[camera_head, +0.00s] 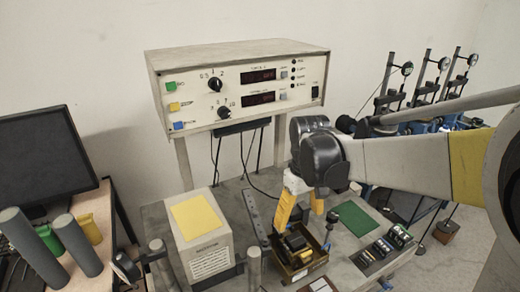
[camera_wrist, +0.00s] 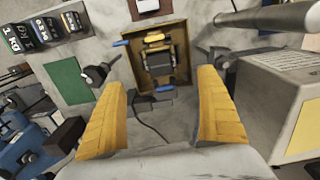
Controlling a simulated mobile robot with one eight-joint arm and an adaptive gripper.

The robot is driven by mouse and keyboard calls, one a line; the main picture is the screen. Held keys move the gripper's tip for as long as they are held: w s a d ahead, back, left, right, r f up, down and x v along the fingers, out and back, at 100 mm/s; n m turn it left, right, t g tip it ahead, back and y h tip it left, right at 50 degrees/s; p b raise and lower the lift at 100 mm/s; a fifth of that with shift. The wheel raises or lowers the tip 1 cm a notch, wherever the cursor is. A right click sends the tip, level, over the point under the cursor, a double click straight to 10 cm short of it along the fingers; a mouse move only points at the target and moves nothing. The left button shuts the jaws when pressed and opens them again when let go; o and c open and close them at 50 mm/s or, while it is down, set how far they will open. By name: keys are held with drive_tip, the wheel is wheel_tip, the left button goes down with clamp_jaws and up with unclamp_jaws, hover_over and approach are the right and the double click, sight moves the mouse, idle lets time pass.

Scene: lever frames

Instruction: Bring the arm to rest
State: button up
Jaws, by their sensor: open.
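My arm reaches in from the right in the head view, bent down over the grey workbench (camera_head: 345,270). My gripper (camera_head: 300,215) has yellow fingers that point down beside a shallow brown tray (camera_head: 310,266). In the wrist view my gripper (camera_wrist: 165,85) is open, with its two fingers wide apart and nothing between them. The tray (camera_wrist: 184,85) lies ahead of the fingertips and holds a dark device (camera_wrist: 158,62) with yellow and blue parts. In the head view the gripper partly hides the bench behind it.
A grey box with a yellow top (camera_head: 198,216) stands left of the tray. A control panel (camera_head: 240,88) stands behind on posts. A green pad (camera_head: 357,219) and small labelled blocks (camera_head: 385,247) lie right. Upright rods (camera_head: 328,225) rise nearby. A monitor (camera_head: 42,155) stands far left.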

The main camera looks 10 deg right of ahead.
drive_tip(key=s+f+m+t+b, duration=0.2)
drive_tip(key=s+t+b, duration=0.5)
drive_tip(key=s, duration=0.5)
drive_tip(key=shift+s+f+m+b, duration=0.3)
drive_tip(key=shift+s+m+b, duration=0.05)
drive_tip(key=shift+m, duration=0.45)
